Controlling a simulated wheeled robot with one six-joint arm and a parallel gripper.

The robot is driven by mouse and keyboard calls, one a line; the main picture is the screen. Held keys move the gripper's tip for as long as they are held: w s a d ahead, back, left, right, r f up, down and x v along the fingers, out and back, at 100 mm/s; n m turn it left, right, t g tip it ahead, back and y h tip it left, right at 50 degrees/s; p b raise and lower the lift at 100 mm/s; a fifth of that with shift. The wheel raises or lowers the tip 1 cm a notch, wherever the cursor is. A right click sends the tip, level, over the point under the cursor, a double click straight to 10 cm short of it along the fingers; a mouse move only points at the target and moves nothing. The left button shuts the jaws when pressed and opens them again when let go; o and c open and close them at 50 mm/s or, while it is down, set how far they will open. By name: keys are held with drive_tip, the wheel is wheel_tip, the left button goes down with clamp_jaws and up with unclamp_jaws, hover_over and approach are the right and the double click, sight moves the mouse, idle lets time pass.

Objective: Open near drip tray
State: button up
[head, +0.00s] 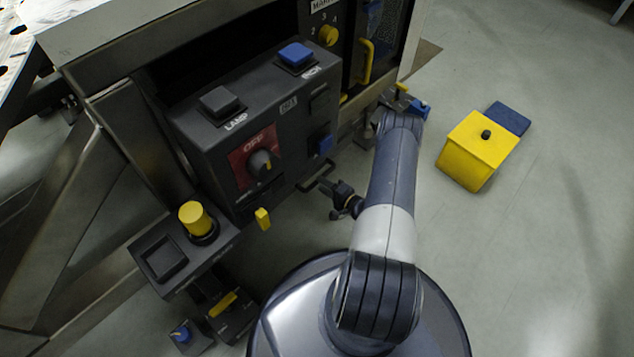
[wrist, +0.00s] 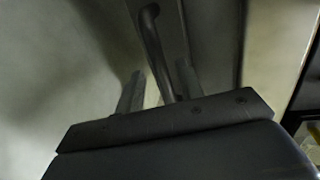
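The near drip tray is low under the dark control box, and its dark bar handle (head: 316,178) sticks out at the box's foot in the head view. My gripper (head: 334,189) is just to the right of this handle, low down beside my forearm. In the wrist view the handle (wrist: 152,38) is a curved dark bar running down between the two fingers of my gripper (wrist: 160,72). The fingers are apart, with gaps visible on both sides of the bar. Whether either finger touches it I cannot tell. The tray's body is mostly hidden in shadow.
The control box (head: 285,105) carries a lamp button, a rotary knob (head: 262,163) and a blue button (head: 296,55). A yellow knob (head: 197,218) stands on a lower panel at left.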

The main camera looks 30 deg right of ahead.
drive_tip(key=shift+b+x, duration=0.3)
drive_tip(key=shift+x, duration=1.55)
drive_tip(key=shift+c, duration=0.5)
clamp_jaws()
